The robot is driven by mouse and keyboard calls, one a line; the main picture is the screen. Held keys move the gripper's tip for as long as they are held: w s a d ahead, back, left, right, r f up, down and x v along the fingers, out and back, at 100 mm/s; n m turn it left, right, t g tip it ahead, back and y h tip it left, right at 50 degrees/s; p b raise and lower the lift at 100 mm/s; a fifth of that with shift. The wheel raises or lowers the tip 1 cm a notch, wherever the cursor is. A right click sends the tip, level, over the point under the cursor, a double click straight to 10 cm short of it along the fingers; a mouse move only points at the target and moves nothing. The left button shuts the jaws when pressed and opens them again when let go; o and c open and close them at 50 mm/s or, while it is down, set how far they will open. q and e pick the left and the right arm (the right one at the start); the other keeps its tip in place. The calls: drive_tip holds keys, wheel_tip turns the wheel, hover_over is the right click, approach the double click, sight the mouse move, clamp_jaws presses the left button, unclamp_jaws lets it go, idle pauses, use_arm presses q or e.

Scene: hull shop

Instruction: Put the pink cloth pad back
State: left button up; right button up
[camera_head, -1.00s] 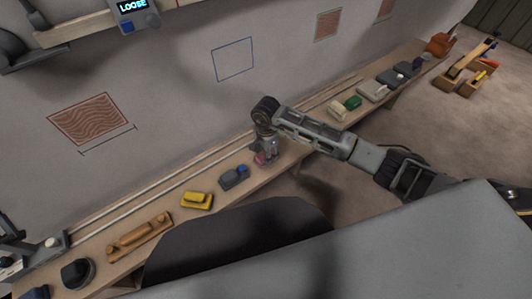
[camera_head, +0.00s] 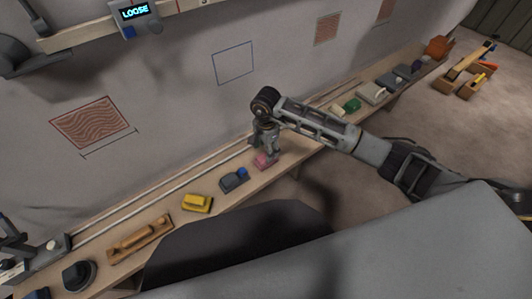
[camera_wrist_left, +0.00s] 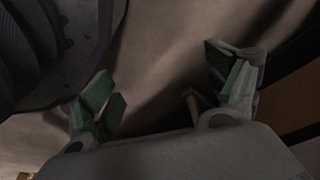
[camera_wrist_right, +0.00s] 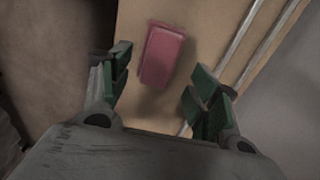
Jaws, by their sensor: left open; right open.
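The pink cloth pad (camera_head: 263,161) lies on the narrow wooden shelf (camera_head: 165,201) along the wall. In the right wrist view the pink cloth pad (camera_wrist_right: 162,55) lies flat, slightly tilted in the picture, ahead of the fingertips and nearer the left finger. My right gripper (camera_head: 268,150) points down just above the pad. Its green-padded fingers (camera_wrist_right: 160,92) are open with nothing between the tips. My left gripper (camera_wrist_left: 163,90) is open and empty in its wrist view and is not seen in the head view.
A grey block with a blue knob (camera_head: 234,180), a yellow block (camera_head: 197,203) and a wooden block (camera_head: 140,239) stand left of the pad. A green block (camera_head: 351,104) and several grey ones are to its right. A rail runs along the shelf's wall side.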

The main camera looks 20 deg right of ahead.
use_arm(q)
drive_tip(key=shift+s+a+f, duration=0.2)
drive_tip(key=shift+a+f, duration=0.3)
drive_tip(key=shift+f, duration=0.3)
use_arm(e)
wheel_tip(320, 180, up, 7)
use_arm(q)
drive_tip(key=shift+s, duration=0.15)
use_arm(e)
drive_tip(key=shift+r, duration=0.1)
